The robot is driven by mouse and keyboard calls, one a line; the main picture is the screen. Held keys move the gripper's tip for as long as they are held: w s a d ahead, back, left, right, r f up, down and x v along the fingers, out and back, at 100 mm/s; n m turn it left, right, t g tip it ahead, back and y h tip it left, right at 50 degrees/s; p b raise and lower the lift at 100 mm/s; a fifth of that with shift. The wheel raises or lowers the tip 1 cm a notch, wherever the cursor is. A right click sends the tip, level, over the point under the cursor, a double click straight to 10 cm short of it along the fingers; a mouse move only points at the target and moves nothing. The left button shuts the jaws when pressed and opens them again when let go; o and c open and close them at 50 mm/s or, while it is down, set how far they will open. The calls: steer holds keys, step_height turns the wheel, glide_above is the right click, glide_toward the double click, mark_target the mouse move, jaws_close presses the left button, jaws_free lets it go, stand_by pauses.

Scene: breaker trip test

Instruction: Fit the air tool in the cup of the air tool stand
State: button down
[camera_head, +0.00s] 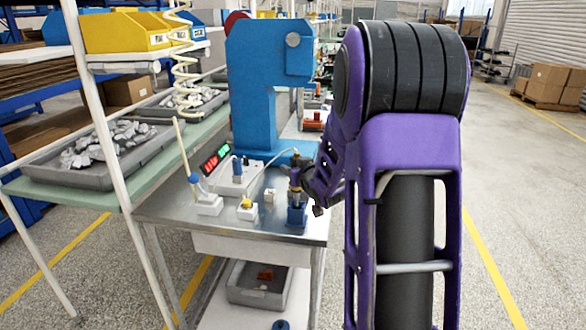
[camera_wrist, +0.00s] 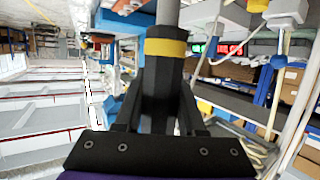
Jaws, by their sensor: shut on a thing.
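The air tool (camera_head: 296,190) is a slim upright tool with a dark body and a yellow band. In the wrist view the air tool (camera_wrist: 166,48) shows its yellow band and a grey shaft between my fingers. My gripper (camera_head: 297,178) is shut on it, partly hidden by my purple arm; it also fills the lower middle of the wrist view (camera_wrist: 160,95). The small blue air tool stand (camera_head: 297,217) is on the bench's front right, directly below the tool. I cannot tell whether the tool's lower end is inside the cup or just above it.
The metal bench (camera_head: 165,212) carries a tall blue press (camera_head: 252,85) at the back. A white block with a yellow button (camera_head: 247,211), a holder with a blue-handled tool (camera_head: 208,203) and a red and green display (camera_head: 215,158) stand left of the stand.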

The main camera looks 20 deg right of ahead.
steer(key=shift+f+b, duration=1.55)
steer(key=shift+f, duration=0.65)
steer(key=shift+c, duration=2.1)
jaws_free()
steer(key=shift+f, duration=0.1)
steer(key=p+v, duration=0.1)
steer(key=v, duration=1.6)
steer(key=shift+s+p, duration=0.2)
steer(key=shift+p, duration=0.15)
steer(key=shift+w+r, duration=0.1)
steer(key=shift+r, duration=0.15)
